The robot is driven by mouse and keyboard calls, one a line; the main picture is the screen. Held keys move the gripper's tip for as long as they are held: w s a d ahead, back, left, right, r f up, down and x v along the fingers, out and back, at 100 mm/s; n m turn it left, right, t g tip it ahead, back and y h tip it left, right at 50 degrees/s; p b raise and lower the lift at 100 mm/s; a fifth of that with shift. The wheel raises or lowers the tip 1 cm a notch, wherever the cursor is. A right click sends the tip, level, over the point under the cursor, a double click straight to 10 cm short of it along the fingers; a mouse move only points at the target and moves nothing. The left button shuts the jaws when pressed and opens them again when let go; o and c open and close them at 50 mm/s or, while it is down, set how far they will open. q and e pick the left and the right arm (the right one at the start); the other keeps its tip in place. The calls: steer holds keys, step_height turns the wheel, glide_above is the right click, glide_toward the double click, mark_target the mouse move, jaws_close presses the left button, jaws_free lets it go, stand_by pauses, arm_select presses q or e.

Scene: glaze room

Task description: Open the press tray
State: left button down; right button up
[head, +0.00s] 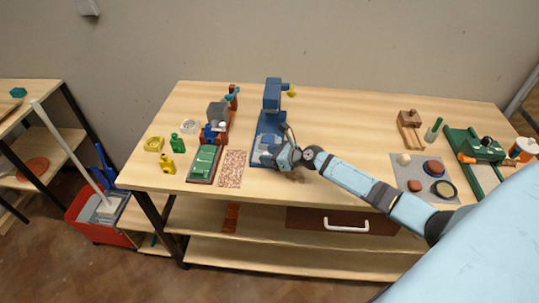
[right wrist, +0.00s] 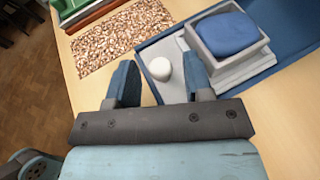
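The blue press (head: 272,103) stands upright near the middle of the table. Its grey tray (head: 263,147) is at the front of its blue base; in the right wrist view the tray (right wrist: 236,78) carries a grey square holder (right wrist: 208,45) with a blue block (right wrist: 232,32) in it. A round white knob (right wrist: 161,69) is at the tray's near end. My right gripper (right wrist: 160,78) is open, one finger on each side of the knob, with a visible gap on both sides. In the head view my right gripper (head: 287,160) partly hides the tray's front. My left gripper is not in view.
A speckled mat (head: 233,169) and a green-topped tray (head: 204,163) lie left of the press. Small yellow and green bottles stand farther left. A grey mat (head: 413,163) with round pieces and a green device (head: 478,150) are at the right. The table between is mostly clear.

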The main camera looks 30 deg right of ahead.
steer(key=v, duration=1.4)
steer(key=shift+f, duration=0.1)
steer(key=s+a+f+n+g, duration=0.3)
steer(key=s+a+n+g, duration=0.2)
steer(key=s+a+n, duration=1)
steer(key=s+a+r+n+g+h, duration=0.3)
steer(key=s+r+n+h, duration=0.3)
steer(key=s+n, duration=0.85)
steer(key=w+a+f+n+t+y, duration=0.1)
steer(key=w+a+f+n+t, duration=0.1)
steer(key=f, duration=0.4)
steer(key=w+a+f+n+t+y, duration=0.2)
steer(key=w+a+f+t, duration=0.3)
steer(key=w+f, duration=0.2)
steer(key=shift+w+f, duration=0.25)
